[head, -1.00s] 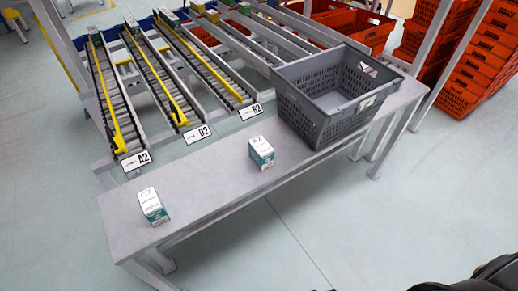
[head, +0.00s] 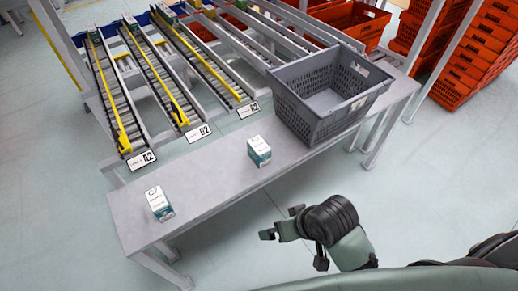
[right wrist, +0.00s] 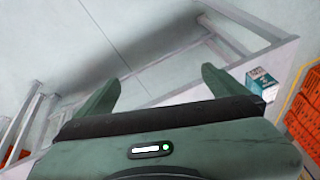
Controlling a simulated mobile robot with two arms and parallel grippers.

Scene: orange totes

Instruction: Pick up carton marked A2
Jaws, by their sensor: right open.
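Two small white-and-teal cartons stand on the grey bench (head: 205,192). The one nearer the grey crate (head: 259,151) has a top mark that looks like A2, though it is hard to read. The other carton (head: 158,204), at the bench's left end, seems marked C-something. My right gripper (head: 291,248) is open and empty, out over the floor in front of the bench, apart from both cartons. One carton (right wrist: 261,83) shows there at the right; which one I cannot tell. My left gripper is not in view.
A grey crate (head: 312,121) stands on the bench's right part. Roller lanes (head: 120,90) with labels such as A2 and D2 lie behind the bench. Orange totes (head: 475,55) are stacked at the right. The bench top between the two cartons is clear.

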